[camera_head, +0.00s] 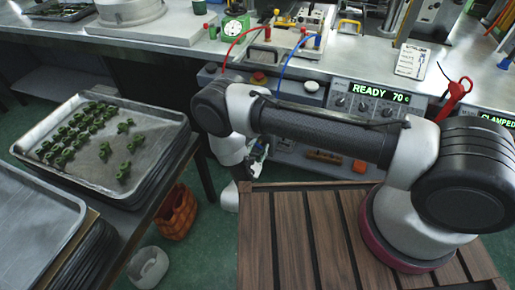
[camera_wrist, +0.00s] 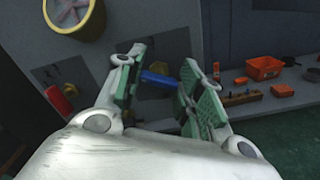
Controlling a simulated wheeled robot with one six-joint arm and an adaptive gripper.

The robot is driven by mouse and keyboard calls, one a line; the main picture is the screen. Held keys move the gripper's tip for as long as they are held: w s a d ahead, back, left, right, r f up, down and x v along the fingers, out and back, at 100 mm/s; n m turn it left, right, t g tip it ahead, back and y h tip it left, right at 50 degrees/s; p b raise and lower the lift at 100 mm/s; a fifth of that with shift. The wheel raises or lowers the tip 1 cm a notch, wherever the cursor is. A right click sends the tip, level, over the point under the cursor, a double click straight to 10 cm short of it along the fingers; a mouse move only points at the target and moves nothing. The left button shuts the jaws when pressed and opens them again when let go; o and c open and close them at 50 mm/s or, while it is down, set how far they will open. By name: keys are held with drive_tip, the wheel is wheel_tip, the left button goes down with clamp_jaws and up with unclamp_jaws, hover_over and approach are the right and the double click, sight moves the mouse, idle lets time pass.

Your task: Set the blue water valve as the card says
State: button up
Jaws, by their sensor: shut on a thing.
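The blue valve handle (camera_wrist: 158,79) shows in the wrist view, on a dark plate on the grey cabinet front. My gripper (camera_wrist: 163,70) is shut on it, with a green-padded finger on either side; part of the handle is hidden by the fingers. In the head view my gripper (camera_head: 257,158) is low in front of the cabinet under the bench, and my arm hides the valve. A white card (camera_head: 411,60) with small marks stands on the bench; its writing is too small to read.
A red valve handle (camera_wrist: 60,102) sits left of the blue one, below a round yellow-rimmed gauge (camera_wrist: 75,10). An orange bin (camera_wrist: 264,67) stands on a low shelf at the right. A control panel (camera_head: 375,103) reads READY 70. Trays of green pieces (camera_head: 100,140) are at the left.

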drive_tip(key=o, duration=1)
